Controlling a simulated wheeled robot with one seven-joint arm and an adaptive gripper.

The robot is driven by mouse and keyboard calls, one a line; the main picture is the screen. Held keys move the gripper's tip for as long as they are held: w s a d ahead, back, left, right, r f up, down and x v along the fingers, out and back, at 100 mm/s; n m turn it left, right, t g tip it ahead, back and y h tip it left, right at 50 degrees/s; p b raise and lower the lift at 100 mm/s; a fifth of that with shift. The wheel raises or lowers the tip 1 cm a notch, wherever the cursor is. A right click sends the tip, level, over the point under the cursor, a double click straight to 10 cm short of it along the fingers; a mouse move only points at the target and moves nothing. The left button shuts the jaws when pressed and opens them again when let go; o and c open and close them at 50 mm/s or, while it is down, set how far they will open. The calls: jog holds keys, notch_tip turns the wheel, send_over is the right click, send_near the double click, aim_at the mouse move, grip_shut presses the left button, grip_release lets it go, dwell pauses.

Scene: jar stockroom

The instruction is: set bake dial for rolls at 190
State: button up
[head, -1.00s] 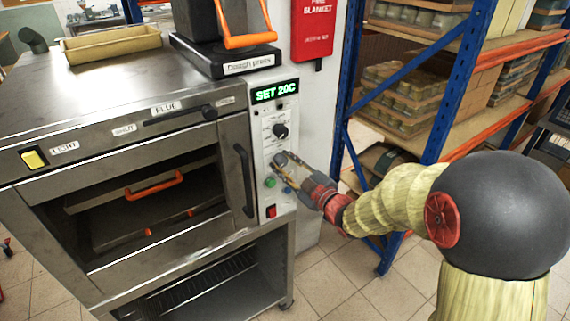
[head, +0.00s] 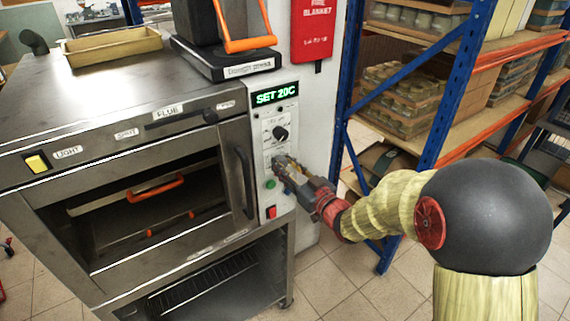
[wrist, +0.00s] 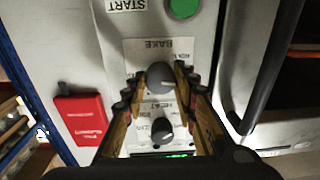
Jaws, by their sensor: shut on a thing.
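The oven's control panel (head: 265,225) stands at the right of its front, with a green display (head: 275,93) reading SET 20C. In the wrist view the panel is upside down, and the round grey bake dial (wrist: 160,77) sits by its BAKE label (wrist: 160,46). My gripper (wrist: 159,75) is shut on the bake dial, one finger on each side.
A heat dial (wrist: 162,130) lies close by; it also shows in the head view (head: 280,133). A green button (head: 270,184) and a red switch (head: 271,212) lie below. The oven door handle (head: 244,180) is left of the panel. A blue rack post (head: 450,110) stands at the right.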

jog(key=m+p, duration=0.1)
jog(key=m, duration=0.4)
jog(key=shift+f+m+p, duration=0.1)
jog(key=shift+m+p, duration=0.2)
dwell(0.4)
jog(key=o, duration=1.1)
jog(key=shift+o, duration=0.2)
jog(key=shift+d, duration=0.1)
jog(key=v, duration=1.2)
jog(key=shift+f, duration=0.1)
